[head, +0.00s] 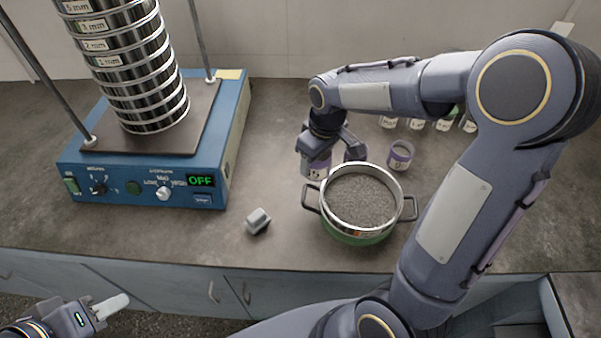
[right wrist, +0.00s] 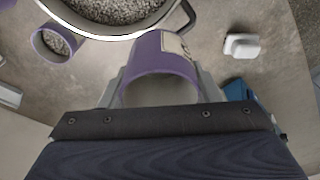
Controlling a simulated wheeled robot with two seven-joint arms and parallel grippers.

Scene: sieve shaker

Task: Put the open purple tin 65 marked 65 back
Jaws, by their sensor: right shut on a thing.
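A purple tin with a pale label (head: 316,168) is in my right gripper (head: 332,155), left of and behind the pot. In the right wrist view the tin (right wrist: 161,55) sits between the two fingers of the gripper (right wrist: 160,88), with its round rim toward the camera. Its marking is too small to read, and I cannot tell whether it touches the counter. Another purple tin (head: 400,156) stands behind the pot on the right; the right wrist view shows gravel in it (right wrist: 54,42). My left gripper (head: 106,309) is low at the left, away from the tins; its jaw gap is unclear.
A green pot with a steel rim (head: 350,236) holds gravel, close to the held tin. Several small labelled tins (head: 416,124) stand behind. A blue sieve shaker (head: 150,186) with a sieve stack (head: 135,75) reads OFF. A grey block (head: 258,221) lies on the counter (head: 200,236).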

